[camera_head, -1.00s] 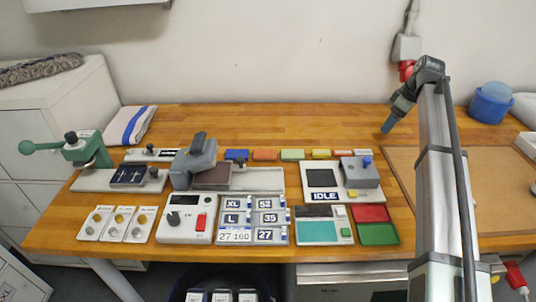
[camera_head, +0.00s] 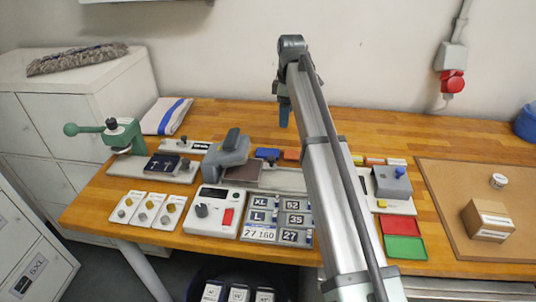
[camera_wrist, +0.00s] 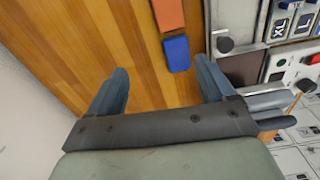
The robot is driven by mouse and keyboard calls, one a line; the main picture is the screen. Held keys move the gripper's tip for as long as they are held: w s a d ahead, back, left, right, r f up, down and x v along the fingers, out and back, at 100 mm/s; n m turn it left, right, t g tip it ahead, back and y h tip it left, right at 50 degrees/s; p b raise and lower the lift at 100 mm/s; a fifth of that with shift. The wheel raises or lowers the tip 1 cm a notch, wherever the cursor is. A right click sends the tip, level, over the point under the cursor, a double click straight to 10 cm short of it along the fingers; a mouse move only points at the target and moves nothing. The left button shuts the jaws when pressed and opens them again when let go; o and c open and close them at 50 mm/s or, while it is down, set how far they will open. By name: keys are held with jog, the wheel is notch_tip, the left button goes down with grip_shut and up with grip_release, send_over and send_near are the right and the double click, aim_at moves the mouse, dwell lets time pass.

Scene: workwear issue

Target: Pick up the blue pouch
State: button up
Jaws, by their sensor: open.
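The blue pouch (camera_head: 267,153) lies flat on the wooden table near the back, at the left end of a row of small coloured pieces. It also shows in the wrist view (camera_wrist: 176,53), beside an orange piece. My gripper (camera_head: 284,114) is open and empty, pointing down above the back of the table, a little behind and to the right of the pouch in the head view. In the wrist view my gripper's two fingers (camera_wrist: 162,76) stand wide apart, with the pouch beyond them, nearer the right finger. The pouch is not between the fingers' grip and appears untouched.
An orange piece (camera_head: 292,154) lies close beside the pouch. A grey press-like device (camera_head: 228,155) stands to its left front. Size tiles (camera_head: 278,220) lie in front. A cardboard box (camera_head: 488,220) stands on a brown board at right. The table behind the row is clear.

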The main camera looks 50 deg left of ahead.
jog(key=s+a, duration=0.2)
jog(key=s, duration=0.3)
send_over(268, 152)
jog(key=shift+n, duration=0.4)
jog(key=f, duration=0.5)
jog(key=w+f, duration=0.1)
jog(key=f, duration=0.2)
jog(key=shift+a+f, duration=0.1)
jog(key=shift+a, duration=0.15)
jog(key=shift+s+d+f, duration=0.1)
jog(key=shift+s+f, duration=0.1)
jog(key=shift+f, duration=1.1)
jog(key=shift+s+d+f, duration=0.1)
jog(key=shift+s+f, duration=0.1)
jog(key=shift+f, duration=1.1)
jog(key=shift+c, duration=0.4)
jog(key=c, duration=1.1)
